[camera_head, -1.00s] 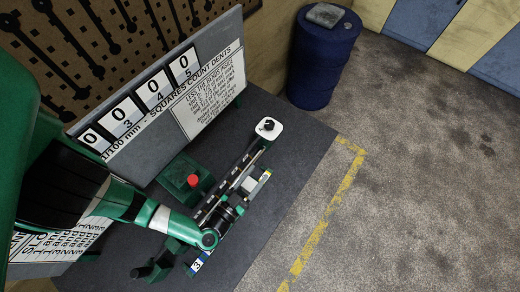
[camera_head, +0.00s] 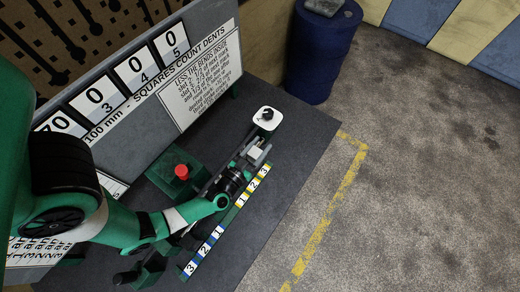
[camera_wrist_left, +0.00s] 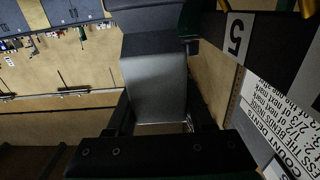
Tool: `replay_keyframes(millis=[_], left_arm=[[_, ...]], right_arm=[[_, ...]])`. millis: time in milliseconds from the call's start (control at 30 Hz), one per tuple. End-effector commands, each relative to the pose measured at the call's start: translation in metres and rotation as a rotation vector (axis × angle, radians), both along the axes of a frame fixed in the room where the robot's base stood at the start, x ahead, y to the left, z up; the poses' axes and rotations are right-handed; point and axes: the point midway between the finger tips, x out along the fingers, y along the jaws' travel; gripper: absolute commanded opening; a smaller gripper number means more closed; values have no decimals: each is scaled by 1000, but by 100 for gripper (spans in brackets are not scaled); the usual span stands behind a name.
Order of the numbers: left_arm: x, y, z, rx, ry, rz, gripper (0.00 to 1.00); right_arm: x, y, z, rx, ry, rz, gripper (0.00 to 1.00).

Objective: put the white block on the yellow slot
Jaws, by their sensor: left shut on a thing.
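The white block (camera_head: 256,153) is at the tip of my left gripper (camera_head: 250,158), near the far end of the numbered strip. In the left wrist view the block (camera_wrist_left: 155,88) looks grey and sits between the two dark fingers, which are shut on it. The numbered strip (camera_head: 229,217) has yellow-marked slots (camera_head: 253,185) numbered 1, 2 and 3 on its far half and blue-marked slots (camera_head: 204,249) on its near half. The block appears beyond yellow 3; its height above the strip cannot be told. My right gripper is not in view.
A white plate with a black knob (camera_head: 267,118) is just beyond the block. A red button (camera_head: 181,171) on a green base stands left of the strip. A grey sign board (camera_head: 150,95) rises behind. A blue drum (camera_head: 320,50) stands on the floor at the back.

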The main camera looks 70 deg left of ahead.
Motion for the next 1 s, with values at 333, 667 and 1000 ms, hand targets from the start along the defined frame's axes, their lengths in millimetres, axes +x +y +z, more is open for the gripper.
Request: replay_keyframes(millis=[333,667,1000], left_arm=[[3,5,-36,2,-3,2,0],[3,5,-37,2,-3,2,0],[2,5,-39,-1,1,2,82]], right_arm=[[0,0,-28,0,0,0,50],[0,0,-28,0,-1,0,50],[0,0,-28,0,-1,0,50]])
